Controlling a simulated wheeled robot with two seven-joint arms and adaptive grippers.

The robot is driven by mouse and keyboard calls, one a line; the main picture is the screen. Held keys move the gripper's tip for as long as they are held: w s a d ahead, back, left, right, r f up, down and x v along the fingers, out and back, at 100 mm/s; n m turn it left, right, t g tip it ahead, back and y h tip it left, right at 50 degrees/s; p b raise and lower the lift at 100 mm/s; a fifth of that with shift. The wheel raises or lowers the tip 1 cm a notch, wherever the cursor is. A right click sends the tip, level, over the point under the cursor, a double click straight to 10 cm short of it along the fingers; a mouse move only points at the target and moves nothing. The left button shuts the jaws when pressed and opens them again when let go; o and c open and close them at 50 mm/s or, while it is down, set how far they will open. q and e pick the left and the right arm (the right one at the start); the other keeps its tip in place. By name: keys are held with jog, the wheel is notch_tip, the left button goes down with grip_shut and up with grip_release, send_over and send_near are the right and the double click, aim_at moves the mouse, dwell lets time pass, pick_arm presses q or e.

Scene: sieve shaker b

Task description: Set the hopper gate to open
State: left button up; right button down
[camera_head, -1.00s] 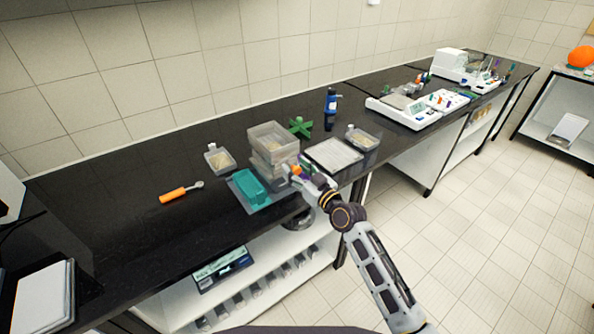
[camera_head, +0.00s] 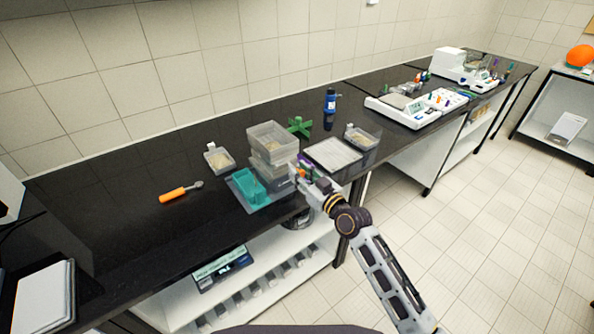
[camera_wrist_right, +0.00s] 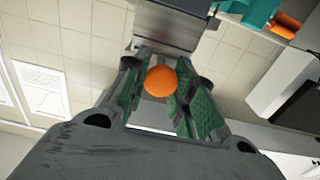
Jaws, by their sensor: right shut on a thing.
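The hopper (camera_head: 273,140) is a clear, greyish open-topped bin on top of the sieve shaker (camera_head: 270,170), at the bench's front edge in the head view. My right gripper (camera_head: 296,174) is at the right side of the shaker. In the right wrist view, my right gripper (camera_wrist_right: 160,88) is shut on a round orange knob (camera_wrist_right: 160,81), with green pads on both sides. The grey body (camera_wrist_right: 170,25) lies just beyond the knob. The knob's stem and the gate itself are hidden. My left gripper is out of view.
A teal tray (camera_head: 240,187) sits on the shaker's left side. Small sample trays (camera_head: 218,158) (camera_head: 361,137), a white-topped pad (camera_head: 332,154), a green cross-shaped piece (camera_head: 299,127), a blue bottle (camera_head: 330,103) and an orange-handled tool (camera_head: 173,195) surround it.

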jog(key=shift+v, duration=1.5)
jog(key=shift+f, duration=0.1)
jog(key=c, duration=1.4)
grip_release()
jog(key=shift+c, duration=0.2)
jog(key=shift+o, duration=1.4)
jog(key=shift+s+d, duration=0.15)
jog(key=v, duration=1.2)
